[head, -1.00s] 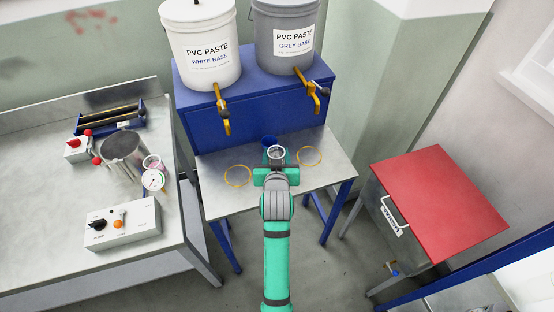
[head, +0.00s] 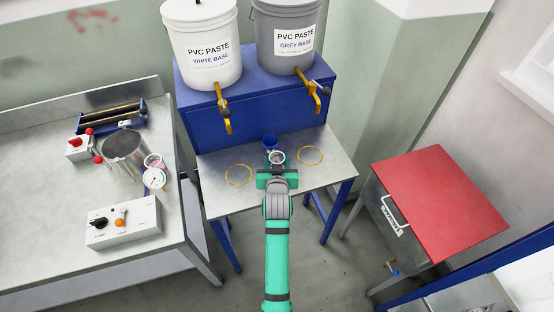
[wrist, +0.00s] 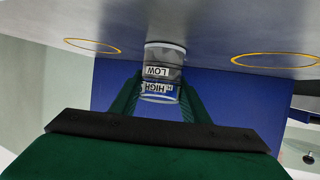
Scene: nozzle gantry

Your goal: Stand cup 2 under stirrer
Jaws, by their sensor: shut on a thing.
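My gripper (head: 277,168) is shut on a clear cup (head: 277,157) over the small steel table. In the wrist view the green fingers (wrist: 160,95) stand on both sides of the cup (wrist: 163,72), which bears HIGH and LOW labels that read upside down. No number shows on it, so I cannot tell whether it is cup 2. Another cup (head: 152,162) with pink contents stands on the left bench by a metal pot (head: 122,153). I cannot tell which part on that bench is the stirrer.
White (head: 203,45) and grey (head: 286,38) paste buckets with yellow taps stand above. A control box (head: 123,222) is on the left bench; a red-topped cabinet (head: 437,200) stands right.

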